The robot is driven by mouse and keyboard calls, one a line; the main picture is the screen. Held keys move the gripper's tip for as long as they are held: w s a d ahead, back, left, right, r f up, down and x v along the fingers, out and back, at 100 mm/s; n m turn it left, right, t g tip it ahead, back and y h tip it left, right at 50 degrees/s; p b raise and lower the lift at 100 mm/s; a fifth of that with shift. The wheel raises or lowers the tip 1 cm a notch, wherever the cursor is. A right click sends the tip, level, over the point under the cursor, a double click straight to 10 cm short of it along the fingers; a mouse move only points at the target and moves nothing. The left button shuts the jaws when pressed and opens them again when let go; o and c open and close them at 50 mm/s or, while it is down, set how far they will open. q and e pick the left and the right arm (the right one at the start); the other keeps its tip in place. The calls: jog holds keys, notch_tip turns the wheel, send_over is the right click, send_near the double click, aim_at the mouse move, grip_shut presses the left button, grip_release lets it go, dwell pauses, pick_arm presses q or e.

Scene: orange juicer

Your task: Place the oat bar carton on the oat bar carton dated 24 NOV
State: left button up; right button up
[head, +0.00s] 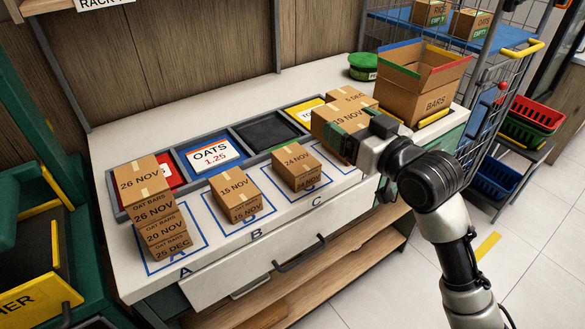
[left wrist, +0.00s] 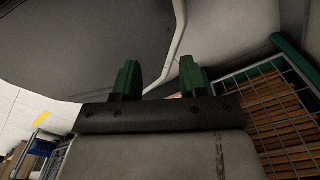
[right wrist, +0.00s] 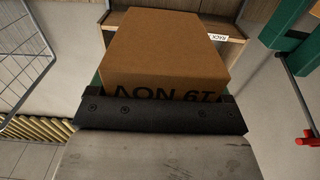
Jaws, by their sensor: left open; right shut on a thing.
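My left gripper (left wrist: 160,80) is open and empty in the left wrist view, and out of the head view.
Taller carton stack A (head: 143,173) and lower stack B (head: 232,184) stand to the left. A 5 DEC carton (head: 350,96) is behind the held one. An open BARS box (head: 415,88) stands right, beside a wire cart (head: 480,85). Price bins (head: 277,130) line the counter's back.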

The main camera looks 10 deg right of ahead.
jog(key=w+a+f, duration=0.2)
jog(key=w, duration=0.1)
jog(key=w+a+f, duration=0.2)
jog(key=w, duration=0.2)
jog(key=w+a+f, duration=0.2)
jog(key=w, duration=0.1)
jog(key=shift+w+a+f, duration=0.15)
jog(key=shift+f, duration=0.25)
notch_tip(320, 180, down, 3)
jog(key=shift+f, duration=0.75)
jog(key=o, duration=0.9)
jog(key=shift+r, duration=0.25)
jog(key=shift+s+f, duration=0.15)
jog(key=shift+s, duration=0.15)
pick_arm(q)
jog(key=w+a, duration=0.2)
jog(key=w, duration=0.1)
jog(key=shift+a+f+b, duration=0.1)
jog(key=shift+f+b, duration=0.2)
jog(key=shift+f, duration=0.05)
pick_arm(e)
jog(key=v, duration=1.1)
jog(key=shift+s, duration=0.2)
